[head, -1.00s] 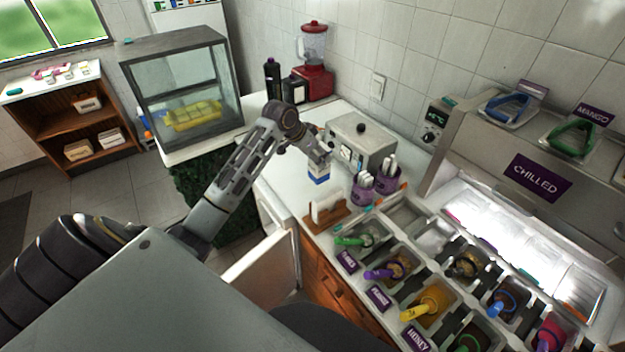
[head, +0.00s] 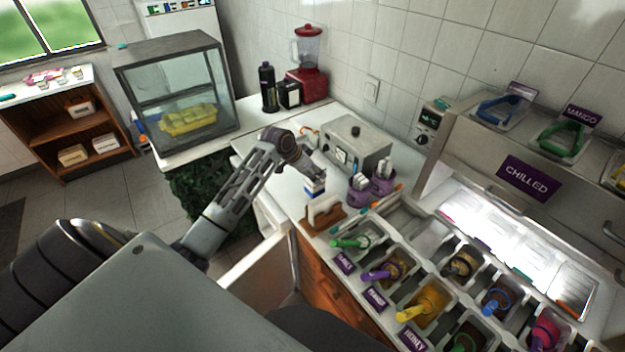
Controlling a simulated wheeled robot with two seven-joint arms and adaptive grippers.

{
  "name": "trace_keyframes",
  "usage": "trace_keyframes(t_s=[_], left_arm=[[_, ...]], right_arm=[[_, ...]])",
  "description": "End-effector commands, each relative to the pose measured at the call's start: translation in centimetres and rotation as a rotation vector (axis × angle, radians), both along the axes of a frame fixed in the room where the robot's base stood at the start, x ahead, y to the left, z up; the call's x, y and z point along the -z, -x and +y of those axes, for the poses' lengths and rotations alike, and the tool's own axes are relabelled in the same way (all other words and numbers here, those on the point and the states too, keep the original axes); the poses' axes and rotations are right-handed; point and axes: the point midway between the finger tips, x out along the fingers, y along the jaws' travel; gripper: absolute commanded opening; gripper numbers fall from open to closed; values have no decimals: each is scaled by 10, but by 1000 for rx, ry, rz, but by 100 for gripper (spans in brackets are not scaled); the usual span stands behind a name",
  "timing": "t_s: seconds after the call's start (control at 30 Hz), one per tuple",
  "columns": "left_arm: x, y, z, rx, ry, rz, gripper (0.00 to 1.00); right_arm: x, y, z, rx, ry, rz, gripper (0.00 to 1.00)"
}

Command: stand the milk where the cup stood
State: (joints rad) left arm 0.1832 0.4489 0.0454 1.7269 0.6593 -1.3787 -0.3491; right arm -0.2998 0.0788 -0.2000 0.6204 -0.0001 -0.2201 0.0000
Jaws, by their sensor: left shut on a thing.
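The milk (head: 315,188), a small white and blue carton, is upright over the counter (head: 284,193), left of the purple holders. My left gripper (head: 316,174) is shut on its upper part from above and hides its top. I cannot tell whether its base touches the counter. I cannot make out a cup that is clearly the task's cup. My right gripper is not in view.
A steel appliance (head: 356,147) stands behind the milk. Purple holders (head: 360,190) with white utensils stand to its right. A wooden rack (head: 326,215) is in front. The counter left of the milk is mostly clear.

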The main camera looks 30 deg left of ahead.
Motion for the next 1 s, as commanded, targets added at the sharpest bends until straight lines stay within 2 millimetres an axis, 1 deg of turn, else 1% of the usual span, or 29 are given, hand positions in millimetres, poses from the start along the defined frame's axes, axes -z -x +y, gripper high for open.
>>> trace_keyframes(t_s=[0.07,0.4,0.87,0.9,1.0], left_arm=[[2,0,0,0,1,-2,12],[32,0,0,-1,1,-2,12],[38,0,0,-1,0,-2,12],[39,1,0,0,0,1,56],[39,0,0,0,0,1,69]], right_arm=[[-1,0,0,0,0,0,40],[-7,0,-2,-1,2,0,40],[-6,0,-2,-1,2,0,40],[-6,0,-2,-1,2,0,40],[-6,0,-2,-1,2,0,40]])
